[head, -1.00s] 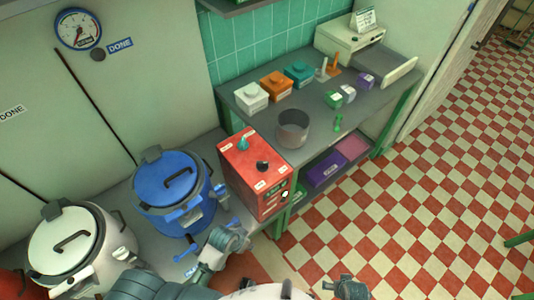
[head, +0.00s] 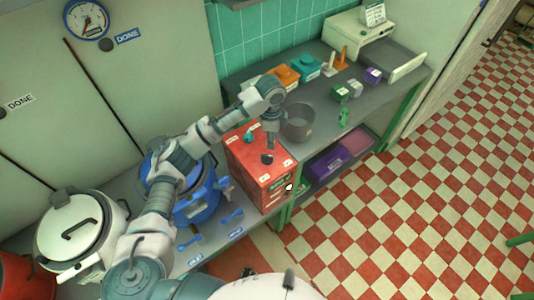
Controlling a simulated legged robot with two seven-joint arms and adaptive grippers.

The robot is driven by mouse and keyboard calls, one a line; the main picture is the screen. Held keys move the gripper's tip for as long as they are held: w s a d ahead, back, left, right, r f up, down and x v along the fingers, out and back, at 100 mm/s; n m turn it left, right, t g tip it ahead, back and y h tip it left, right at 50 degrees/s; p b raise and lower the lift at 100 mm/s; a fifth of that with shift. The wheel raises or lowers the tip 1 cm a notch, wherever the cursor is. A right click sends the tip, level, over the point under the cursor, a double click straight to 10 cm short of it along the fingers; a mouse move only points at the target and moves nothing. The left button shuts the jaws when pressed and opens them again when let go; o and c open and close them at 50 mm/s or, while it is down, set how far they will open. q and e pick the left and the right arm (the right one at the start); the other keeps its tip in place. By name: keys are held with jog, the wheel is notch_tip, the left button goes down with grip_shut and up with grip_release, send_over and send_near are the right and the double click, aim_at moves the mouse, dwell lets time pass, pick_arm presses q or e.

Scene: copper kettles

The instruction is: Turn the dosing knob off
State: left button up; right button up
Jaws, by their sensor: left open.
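The red dosing box (head: 252,162) stands on the counter at the near end of the grey bench. On its top are a black knob (head: 267,159), a teal fitting (head: 248,136) and small white labels too small to read. My left arm reaches over the blue kettle to the box. My left gripper (head: 269,147) points down just above the black knob and is open. Its fingers are small in the picture, and I cannot tell whether they touch the knob. My right gripper is not in view.
The blue kettle (head: 212,198) is partly hidden under my left arm. A white kettle (head: 76,238) stands at the left. A grey pot (head: 299,123) is close behind the box on the bench.

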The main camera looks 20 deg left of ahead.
pick_arm(q)
notch_tip(320, 180, up, 4)
send_over(267, 155)
notch_tip(267, 155, down, 17)
jog(key=shift+r, duration=0.1)
jog(key=shift+d, duration=0.1)
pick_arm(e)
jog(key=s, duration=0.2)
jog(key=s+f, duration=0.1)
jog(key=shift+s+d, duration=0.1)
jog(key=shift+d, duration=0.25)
pick_arm(q)
grip_shut()
